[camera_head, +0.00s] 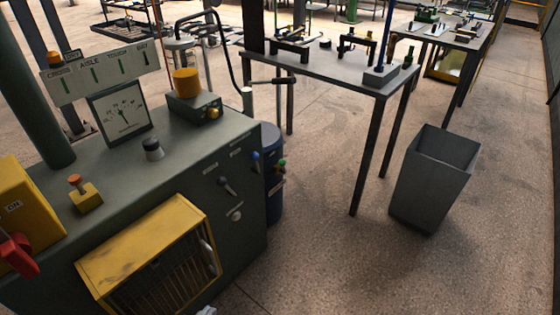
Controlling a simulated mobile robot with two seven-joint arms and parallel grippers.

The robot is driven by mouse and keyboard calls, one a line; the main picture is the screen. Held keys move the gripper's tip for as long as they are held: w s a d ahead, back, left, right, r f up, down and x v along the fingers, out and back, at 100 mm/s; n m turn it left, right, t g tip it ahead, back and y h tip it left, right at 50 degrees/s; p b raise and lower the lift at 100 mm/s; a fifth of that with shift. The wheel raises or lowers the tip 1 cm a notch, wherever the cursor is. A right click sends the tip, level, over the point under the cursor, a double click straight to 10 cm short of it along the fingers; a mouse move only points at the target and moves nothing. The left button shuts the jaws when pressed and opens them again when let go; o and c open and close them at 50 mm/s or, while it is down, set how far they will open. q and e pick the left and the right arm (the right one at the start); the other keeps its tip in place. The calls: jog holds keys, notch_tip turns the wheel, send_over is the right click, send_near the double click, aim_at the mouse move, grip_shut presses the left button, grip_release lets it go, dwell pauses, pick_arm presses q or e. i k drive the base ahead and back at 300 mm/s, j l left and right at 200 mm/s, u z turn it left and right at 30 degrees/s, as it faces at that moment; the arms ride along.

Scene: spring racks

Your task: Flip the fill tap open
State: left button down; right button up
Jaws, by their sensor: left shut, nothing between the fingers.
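A dark green-grey machine cabinet (150,190) stands at the left. Its front face carries a black lever (227,187) under a small label, and a blue-tipped lever (255,160) near the right corner under another label. The labels are too small to read, so I cannot tell which one is the fill tap. A small fitting with green and red parts (281,166) shows beside a blue drum. Only a pale tip of my left gripper (207,311) shows at the bottom edge, below and apart from the levers. It is shut and empty. My right gripper is not in view.
A yellow-framed grille box (150,250) juts from the cabinet front. A red-handled yellow switch box (25,225) is at far left. The blue drum (272,190) stands behind the cabinet corner. A grey bin (430,185) stands beside a workbench (340,68). The floor between is clear.

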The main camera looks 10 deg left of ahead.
aim_at(282, 162)
jog(key=i+l+u, duration=0.15)
jog(key=i+l, duration=0.2)
jog(key=i+l+u, duration=0.15)
jog(key=i+l, duration=0.15)
jog(key=l, duration=0.15)
jog(key=i+l+u, duration=0.35)
jog(key=i+l, duration=0.6)
jog(key=i+l+u, duration=0.1)
jog(key=i, duration=0.3)
